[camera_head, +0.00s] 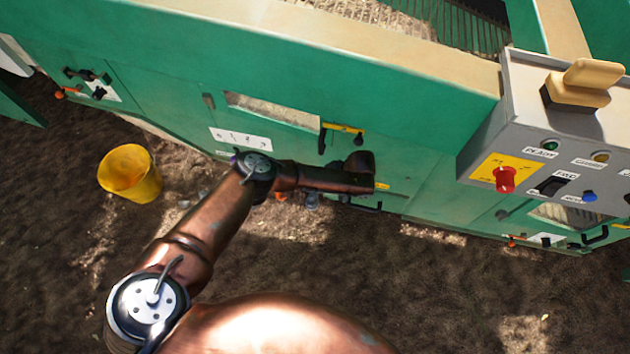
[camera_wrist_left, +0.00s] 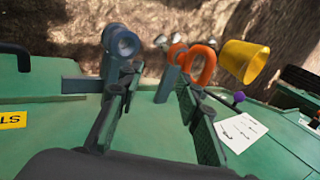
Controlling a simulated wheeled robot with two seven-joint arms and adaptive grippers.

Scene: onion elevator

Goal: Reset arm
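My left arm reaches across the head view to the side of the green machine (camera_head: 170,100). Its wrist end is close to the panel and hides the gripper there. In the left wrist view my left gripper (camera_wrist_left: 152,82) shows two dark fingers spread apart. A blue-grey round-ended part (camera_wrist_left: 122,42) lies by the left fingertip, and an orange ring-shaped part (camera_wrist_left: 202,64) lies beyond the right finger. I cannot tell whether the fingers touch either part. No object is clearly gripped. My right gripper is in neither view.
A yellow bucket (camera_head: 130,174) stands on bare soil left of the arm; it also shows in the left wrist view (camera_wrist_left: 243,61). A grey control box (camera_head: 550,140) with a red knob (camera_head: 505,179) and switches is at the right. The foreground soil at right is clear.

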